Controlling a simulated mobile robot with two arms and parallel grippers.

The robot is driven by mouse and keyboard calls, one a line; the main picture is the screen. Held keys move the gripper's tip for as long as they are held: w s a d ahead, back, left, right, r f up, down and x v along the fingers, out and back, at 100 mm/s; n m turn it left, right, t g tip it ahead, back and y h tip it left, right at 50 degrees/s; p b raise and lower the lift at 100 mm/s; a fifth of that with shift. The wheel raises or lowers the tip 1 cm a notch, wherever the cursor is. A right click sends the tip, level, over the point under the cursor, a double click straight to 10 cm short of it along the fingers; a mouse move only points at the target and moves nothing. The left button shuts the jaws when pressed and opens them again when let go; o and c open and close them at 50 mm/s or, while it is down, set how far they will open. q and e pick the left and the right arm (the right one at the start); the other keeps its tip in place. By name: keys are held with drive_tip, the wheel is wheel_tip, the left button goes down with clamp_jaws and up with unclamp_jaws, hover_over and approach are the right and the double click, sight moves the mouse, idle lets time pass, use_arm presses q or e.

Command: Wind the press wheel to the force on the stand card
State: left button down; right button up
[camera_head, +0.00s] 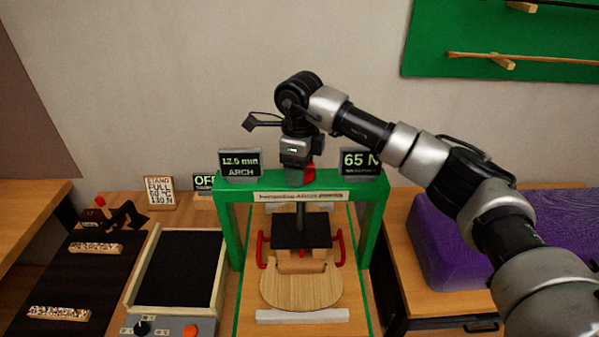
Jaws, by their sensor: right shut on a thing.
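The green press (227,205) stands on the bench in the middle. My right gripper (296,177) points down over the middle of its crossbeam, shut on the press wheel. Only a red bit of the press wheel (309,174) shows beside the fingers; the rest is hidden. The right display (361,163) reads 65 N, and the left display (240,165) reads about 12.5 mm ARCH. The stand card (159,192) stands at the back left; its small text seems to read STAND FULL, 60 °C, 130 N. The dark press plate (301,231) is above a wooden violin plate (301,288). My left gripper is out of view.
Left of the press are a black-topped heater box (180,268) with a knob and orange button, a sign reading OFF (205,182), and a dark mat (62,285) with small blocks. A purple case (440,240) lies at right, beneath my right arm.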

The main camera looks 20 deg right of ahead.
drive_tip(key=m+b, duration=0.2)
drive_tip(key=m, duration=0.1)
drive_tip(key=shift+w+d+m, duration=0.1)
drive_tip(key=shift+w+m, duration=0.05)
drive_tip(key=shift+m, duration=0.25)
drive_tip(key=shift+r+m+b, duration=0.2)
drive_tip(key=shift+m+b, duration=0.6)
drive_tip(key=shift+m, duration=1.1)
drive_tip(key=o, duration=0.7)
drive_tip(key=shift+c, duration=0.2)
drive_tip(key=shift+o, duration=1.3)
drive_tip(key=shift+f, duration=0.1)
wheel_tip(320, 180, up, 11)
drive_tip(key=b, duration=0.2)
drive_tip(key=shift+f, duration=0.1)
